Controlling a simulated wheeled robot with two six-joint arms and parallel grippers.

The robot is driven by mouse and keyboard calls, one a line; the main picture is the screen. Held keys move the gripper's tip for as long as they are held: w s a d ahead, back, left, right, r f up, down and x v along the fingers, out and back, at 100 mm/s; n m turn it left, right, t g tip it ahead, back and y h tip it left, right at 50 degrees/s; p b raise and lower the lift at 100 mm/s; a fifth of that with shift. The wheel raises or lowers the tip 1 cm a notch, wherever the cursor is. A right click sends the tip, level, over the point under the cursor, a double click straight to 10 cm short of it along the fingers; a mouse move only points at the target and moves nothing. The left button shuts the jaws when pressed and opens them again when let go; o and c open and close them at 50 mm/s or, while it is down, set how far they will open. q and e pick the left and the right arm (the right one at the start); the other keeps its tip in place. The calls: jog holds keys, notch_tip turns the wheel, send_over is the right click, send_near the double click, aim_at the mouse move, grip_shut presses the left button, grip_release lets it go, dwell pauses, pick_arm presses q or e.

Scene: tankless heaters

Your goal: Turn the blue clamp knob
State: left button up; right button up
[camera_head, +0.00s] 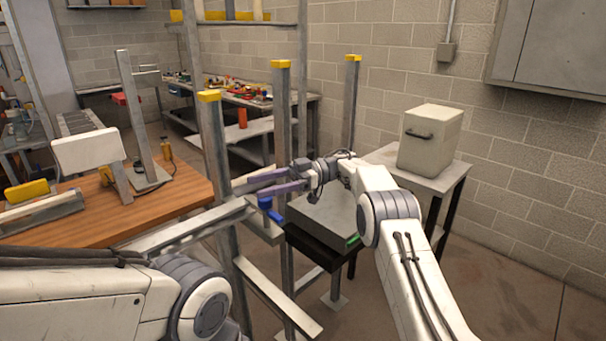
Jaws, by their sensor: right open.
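The blue clamp knob (271,211) is at the middle of the head view, beside the grey metal frame and the light metal rail. My right gripper (256,187) reaches in from the right with its two grey-purple fingers pointing left. The fingers are apart and look empty. Their tips are just above the blue knob in the picture; I cannot tell whether they touch it. My left arm shows at the bottom left, but its gripper is out of view.
Upright posts with yellow caps (209,96) stand around the knob. A wooden table (180,205) is at the left. A grey box (325,218) sits on a black stand under my right wrist. A white box (429,140) stands on a side table. Open floor lies at the right.

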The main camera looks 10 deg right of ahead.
jog(key=s+d+r+p, duration=0.6)
jog(key=d+p, duration=0.4)
jog(key=p, duration=0.5)
jog(key=shift+r+p, duration=0.35)
jog(key=shift+r, duration=0.2)
